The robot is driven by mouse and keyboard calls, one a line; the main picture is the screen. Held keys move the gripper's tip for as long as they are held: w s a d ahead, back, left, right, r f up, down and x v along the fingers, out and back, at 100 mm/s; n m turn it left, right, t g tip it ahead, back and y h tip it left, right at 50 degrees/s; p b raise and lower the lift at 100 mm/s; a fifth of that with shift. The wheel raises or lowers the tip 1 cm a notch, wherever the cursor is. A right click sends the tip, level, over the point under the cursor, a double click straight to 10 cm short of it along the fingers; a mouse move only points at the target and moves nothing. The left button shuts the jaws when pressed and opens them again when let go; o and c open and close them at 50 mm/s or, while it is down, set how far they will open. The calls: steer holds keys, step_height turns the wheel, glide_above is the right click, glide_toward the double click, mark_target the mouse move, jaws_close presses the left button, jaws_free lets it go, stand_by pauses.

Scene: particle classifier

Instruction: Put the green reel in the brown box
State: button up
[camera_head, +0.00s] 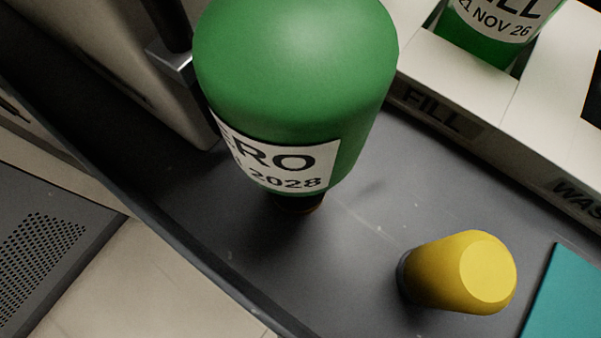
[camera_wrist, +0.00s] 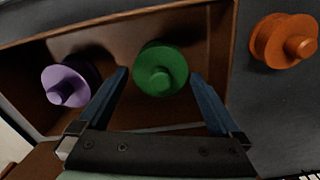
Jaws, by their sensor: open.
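The green reel (camera_wrist: 162,66) shows in the wrist view, within the outline of the brown box (camera_wrist: 221,62). I cannot tell for sure whether it rests on the box floor. My gripper (camera_wrist: 160,76) is open. Its two blue fingers stand either side of the green reel, with a visible gap on each side. A purple reel (camera_wrist: 72,84) lies inside the box to the left. The box, the reels and my gripper are not in the head view.
An orange reel (camera_wrist: 284,41) sits on the dark surface outside the box, to the right. The head view shows a large green bottle (camera_head: 297,70), a yellow-topped object (camera_head: 460,272), a teal panel (camera_head: 567,295) and a pale rack marked FILL (camera_head: 470,82).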

step_height(320, 180, up, 11)
steer(key=p, duration=0.6)
steer(key=shift+r, duration=0.15)
